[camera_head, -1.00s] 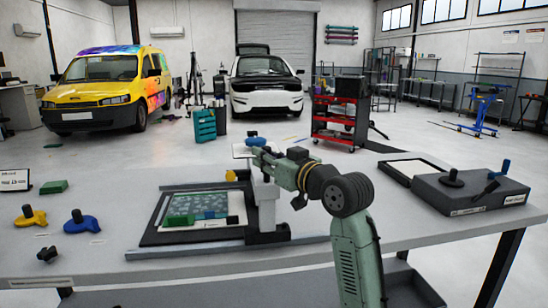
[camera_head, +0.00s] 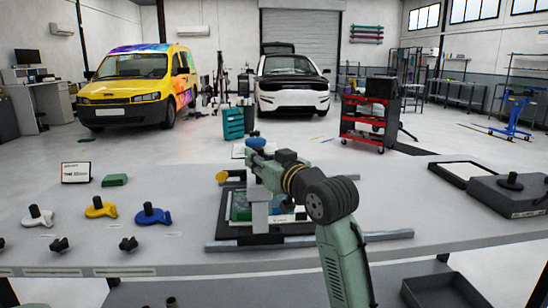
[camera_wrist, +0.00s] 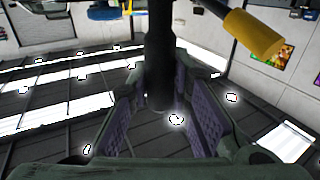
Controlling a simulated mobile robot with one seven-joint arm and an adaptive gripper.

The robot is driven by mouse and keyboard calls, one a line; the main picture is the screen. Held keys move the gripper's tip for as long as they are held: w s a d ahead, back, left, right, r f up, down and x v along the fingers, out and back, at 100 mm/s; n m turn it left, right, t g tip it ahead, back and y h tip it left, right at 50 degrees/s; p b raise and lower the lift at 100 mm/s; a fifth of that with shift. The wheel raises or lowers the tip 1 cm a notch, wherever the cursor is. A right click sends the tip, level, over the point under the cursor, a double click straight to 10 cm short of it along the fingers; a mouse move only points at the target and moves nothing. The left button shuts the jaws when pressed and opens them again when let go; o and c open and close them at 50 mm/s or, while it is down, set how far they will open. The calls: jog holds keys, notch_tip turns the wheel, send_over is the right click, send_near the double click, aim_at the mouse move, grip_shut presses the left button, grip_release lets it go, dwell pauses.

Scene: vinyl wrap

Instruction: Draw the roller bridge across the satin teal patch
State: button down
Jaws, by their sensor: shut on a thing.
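My gripper (camera_head: 256,156) is shut on the bridge's upper part, below the blue knob. In the wrist view the pads close around its dark post (camera_wrist: 160,70), and a yellow cylinder (camera_wrist: 255,35) shows at upper right. The teal patch (camera_head: 240,205) lies in a dark frame on the table; the bridge stands over it and hides part of it.
A grey box (camera_head: 510,194) and a framed tray (camera_head: 462,173) are at right. A grey rail (camera_head: 310,240) runs along the front.

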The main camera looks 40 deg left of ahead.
jog(key=s+a, duration=0.3)
jog(key=s, duration=0.1)
jog(key=shift+s+a, duration=0.3)
jog(key=shift+a, duration=0.05)
jog(key=c, duration=1.5)
grip_release()
jog(key=shift+s+a, duration=0.1)
jog(key=shift+a, duration=0.05)
jog(key=shift+c, duration=0.2)
jog(key=shift+o, duration=0.5)
jog(key=v, duration=1.2)
